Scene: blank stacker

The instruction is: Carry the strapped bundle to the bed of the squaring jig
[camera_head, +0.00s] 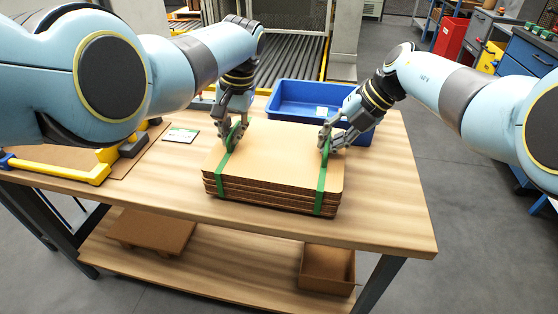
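The strapped bundle (275,160) is a flat stack of brown cardboard sheets with two green straps, lying on the wooden table (390,215) near its front edge. My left gripper (231,142) points down at the left strap (223,163), its fingers around or beside it. My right gripper (328,146) reaches the right strap (321,182) in the same way from the right. Whether the fingers are closed on the straps is not clear. The squaring jig (75,172), with yellow rails and a brown bed, is at the table's left, partly hidden by my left arm.
A blue tray (290,98) stands behind the bundle, partly behind my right gripper. A small white-and-green card (181,135) lies between jig and bundle. Cardboard pieces (152,230) and an open box (327,268) are on the lower shelf. The table right of the bundle is clear.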

